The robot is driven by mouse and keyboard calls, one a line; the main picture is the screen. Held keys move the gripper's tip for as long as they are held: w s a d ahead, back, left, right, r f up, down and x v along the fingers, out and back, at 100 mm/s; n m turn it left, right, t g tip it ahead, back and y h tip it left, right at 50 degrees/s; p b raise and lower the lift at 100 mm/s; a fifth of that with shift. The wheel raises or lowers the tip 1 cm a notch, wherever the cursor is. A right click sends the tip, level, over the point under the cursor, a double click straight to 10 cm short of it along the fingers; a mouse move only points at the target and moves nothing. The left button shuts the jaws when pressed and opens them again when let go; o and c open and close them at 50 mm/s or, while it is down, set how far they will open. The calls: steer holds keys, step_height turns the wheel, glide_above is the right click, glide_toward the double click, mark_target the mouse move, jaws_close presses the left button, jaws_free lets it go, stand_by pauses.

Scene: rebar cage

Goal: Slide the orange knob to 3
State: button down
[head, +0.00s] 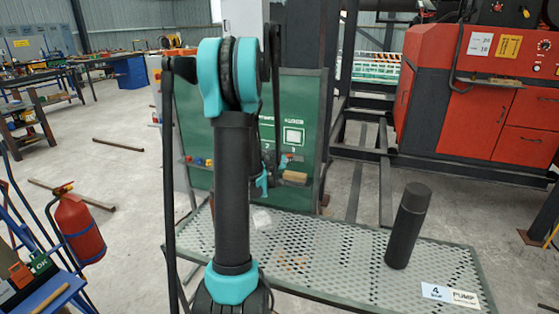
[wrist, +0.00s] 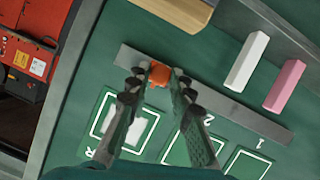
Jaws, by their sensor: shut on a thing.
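The orange knob (wrist: 160,73) sits at the left part of a grey rail (wrist: 240,112) on a green panel in the wrist view. My gripper (wrist: 162,82) is shut on the knob, with a finger on each side of it. The printed marks 2 (wrist: 210,120) and 1 (wrist: 261,142) lie below the rail to the right of the knob. No mark 3 shows in the wrist view; my fingers cover part of the panel below the knob. In the head view my arm covers part of the green panel (head: 320,130), and the knob cannot be made out clearly.
White (wrist: 247,60), pink (wrist: 285,85) and wooden (wrist: 180,10) blocks are close above the rail. Printed squares, one with a white patch (wrist: 138,130), lie below it. A perforated metal bench (head: 340,265) with a dark cylinder (head: 408,225) stands in front of the panel.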

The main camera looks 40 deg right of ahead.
steer(key=shift+s+d, duration=0.35)
steer(key=shift+s, duration=0.35)
steer(key=c, duration=1.3)
jaws_free()
steer(key=shift+s+d, duration=0.1)
steer(key=shift+c, duration=0.2)
steer(key=v, duration=1.2)
steer(key=shift+f, duration=0.1)
